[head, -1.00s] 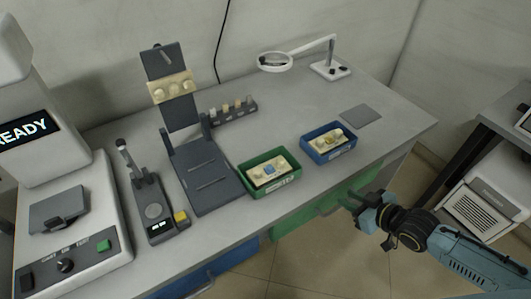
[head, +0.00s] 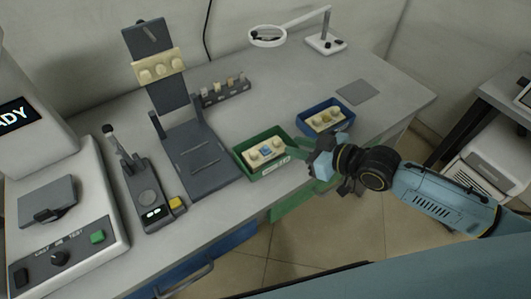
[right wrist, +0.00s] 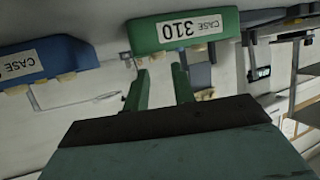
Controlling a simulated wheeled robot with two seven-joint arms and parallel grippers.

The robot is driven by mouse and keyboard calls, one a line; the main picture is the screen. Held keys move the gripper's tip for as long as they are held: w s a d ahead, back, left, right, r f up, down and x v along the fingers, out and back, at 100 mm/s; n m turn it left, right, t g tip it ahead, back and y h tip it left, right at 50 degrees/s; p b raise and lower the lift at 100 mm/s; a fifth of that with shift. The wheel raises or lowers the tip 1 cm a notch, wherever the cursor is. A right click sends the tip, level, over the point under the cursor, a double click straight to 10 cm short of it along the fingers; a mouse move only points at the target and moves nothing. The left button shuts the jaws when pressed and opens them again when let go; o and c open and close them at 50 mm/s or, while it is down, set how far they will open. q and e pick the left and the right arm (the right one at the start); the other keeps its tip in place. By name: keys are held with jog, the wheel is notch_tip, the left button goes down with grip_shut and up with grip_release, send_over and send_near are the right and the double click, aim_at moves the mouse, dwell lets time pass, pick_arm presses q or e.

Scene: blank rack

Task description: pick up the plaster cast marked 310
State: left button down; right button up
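In the right wrist view the green tray's front (right wrist: 185,32) bears a label reading CASE 310, upside down. The cast's own marking is too small to read. My right gripper (head: 297,153) is in front of the green tray's right side. In the right wrist view its two fingers (right wrist: 158,78) stand apart with nothing between them, pointing toward the tray. My left gripper is not in view.
A blue tray (head: 341,129) with another cream cast stands to the right. A grey stand (head: 200,167) with a cream piece on its upright, a small rack (head: 226,97), a magnifier lamp (head: 268,37) and a machine (head: 75,240) share the bench. The back right is mostly clear.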

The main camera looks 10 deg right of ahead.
aim_at(278, 139)
jog(key=shift+b+x, duration=0.55)
jog(key=shift+x, duration=2.25)
jog(key=shift+d+r, duration=0.1)
jog(key=shift+r, duration=0.05)
grip_shut()
